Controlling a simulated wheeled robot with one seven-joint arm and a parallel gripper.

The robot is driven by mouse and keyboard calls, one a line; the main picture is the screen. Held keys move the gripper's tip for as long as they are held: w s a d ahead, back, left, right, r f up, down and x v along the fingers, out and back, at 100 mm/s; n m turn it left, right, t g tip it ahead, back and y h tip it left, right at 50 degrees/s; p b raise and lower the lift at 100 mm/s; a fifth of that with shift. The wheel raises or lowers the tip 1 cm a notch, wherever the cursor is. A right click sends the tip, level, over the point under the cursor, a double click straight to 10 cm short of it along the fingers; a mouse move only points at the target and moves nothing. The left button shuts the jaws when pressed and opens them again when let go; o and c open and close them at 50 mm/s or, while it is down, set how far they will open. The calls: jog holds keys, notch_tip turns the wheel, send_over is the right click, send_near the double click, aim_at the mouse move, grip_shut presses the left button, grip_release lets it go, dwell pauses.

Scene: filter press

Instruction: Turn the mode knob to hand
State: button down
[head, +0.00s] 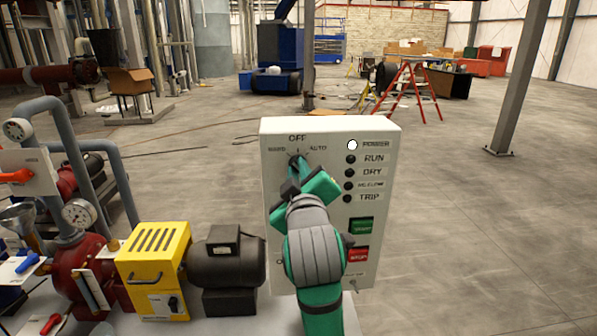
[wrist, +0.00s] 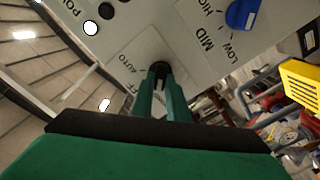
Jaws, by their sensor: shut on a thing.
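The white control panel (head: 330,125) stands upright in the head view, with the mode labels OFF at top, AUTO at right and a label at left too small to read clearly. The black mode knob (wrist: 158,67) is between my fingertips in the wrist view. My green gripper (wrist: 163,88) is shut on it, and its fingers cover most of it. In the head view my gripper (head: 299,175) reaches the knob from the front, below the OFF label. The knob's pointer is hidden, so I cannot tell its setting.
A blue knob (wrist: 242,15) with LOW, MID and HIGH marks sits on the same panel. A white POWER lamp (head: 352,145), dark lamps, a green button (head: 361,226) and a red button (head: 357,255) are right of my gripper. A yellow box (head: 155,255) stands left.

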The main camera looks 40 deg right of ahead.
jog(key=shift+f, duration=0.1)
dwell(0.3)
jog(key=c, duration=1.7)
grip_release()
jog(key=shift+s+a, duration=0.1)
jog(key=shift+s, duration=0.05)
